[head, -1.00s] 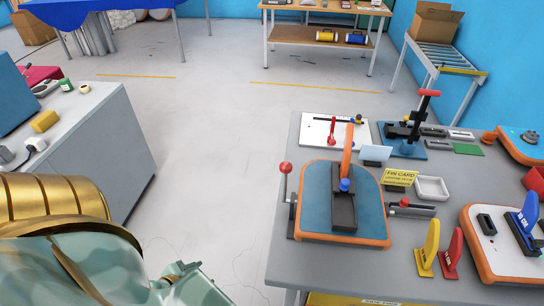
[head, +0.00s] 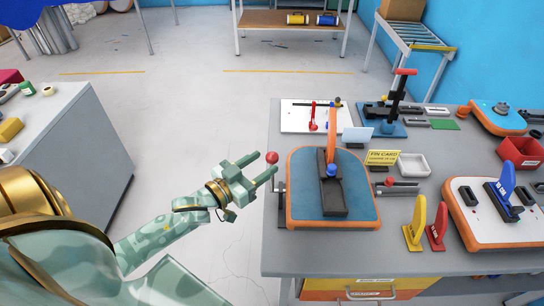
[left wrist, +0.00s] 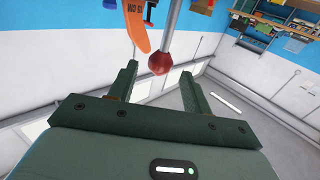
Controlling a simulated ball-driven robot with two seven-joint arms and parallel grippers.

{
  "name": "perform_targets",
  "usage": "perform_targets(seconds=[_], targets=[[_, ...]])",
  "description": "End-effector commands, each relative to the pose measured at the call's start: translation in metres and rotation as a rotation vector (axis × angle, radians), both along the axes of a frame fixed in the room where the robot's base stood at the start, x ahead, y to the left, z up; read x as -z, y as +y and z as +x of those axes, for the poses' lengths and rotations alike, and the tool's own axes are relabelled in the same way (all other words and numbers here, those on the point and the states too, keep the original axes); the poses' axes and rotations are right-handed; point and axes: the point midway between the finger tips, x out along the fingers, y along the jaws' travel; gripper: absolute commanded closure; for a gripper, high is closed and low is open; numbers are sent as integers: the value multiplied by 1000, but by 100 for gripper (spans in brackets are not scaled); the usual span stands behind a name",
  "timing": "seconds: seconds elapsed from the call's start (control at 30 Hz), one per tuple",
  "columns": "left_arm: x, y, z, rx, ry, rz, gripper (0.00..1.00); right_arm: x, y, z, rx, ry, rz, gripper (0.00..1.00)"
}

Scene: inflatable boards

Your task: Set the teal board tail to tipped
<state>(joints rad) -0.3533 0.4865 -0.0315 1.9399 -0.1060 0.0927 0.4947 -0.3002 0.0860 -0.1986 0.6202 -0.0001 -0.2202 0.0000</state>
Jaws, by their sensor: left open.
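The teal board tail (head: 360,205) with an orange rim lies on the grey table, looking flat. A dark fin box (head: 334,200) with a blue knob (head: 332,170) and an upright orange fin (head: 333,125) sits on it. At its left edge a lever rises upright to a red ball knob (head: 271,157). My left gripper (head: 263,166) is open beside this knob. In the left wrist view the red ball (left wrist: 162,62) shows just beyond and between the fingertips (left wrist: 158,73); I cannot tell whether they touch it. My right gripper is not in view.
A yellow fin (head: 415,225) and a red fin (head: 437,228) stand right of the teal board. A white board (head: 480,225) with a blue fin is farther right. A yellow card (head: 382,158) and white tray (head: 413,164) lie behind.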

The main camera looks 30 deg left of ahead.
Motion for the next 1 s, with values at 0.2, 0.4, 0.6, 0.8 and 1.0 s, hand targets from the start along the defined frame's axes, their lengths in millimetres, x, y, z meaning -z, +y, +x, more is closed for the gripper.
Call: perform_targets(seconds=[0.2, 0.4, 0.6, 0.8, 1.0], targets=[[0, -8, 34, 0, -1, 1, 51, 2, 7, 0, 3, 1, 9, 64], [1, -10, 43, 0, 2, 1, 51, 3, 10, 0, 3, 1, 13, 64], [1, -10, 43, 0, 2, 0, 51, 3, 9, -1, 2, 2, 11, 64], [1, -10, 43, 0, 2, 0, 100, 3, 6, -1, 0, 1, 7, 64], [7, -17, 33, 1, -64, 34, 100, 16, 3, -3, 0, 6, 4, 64]])
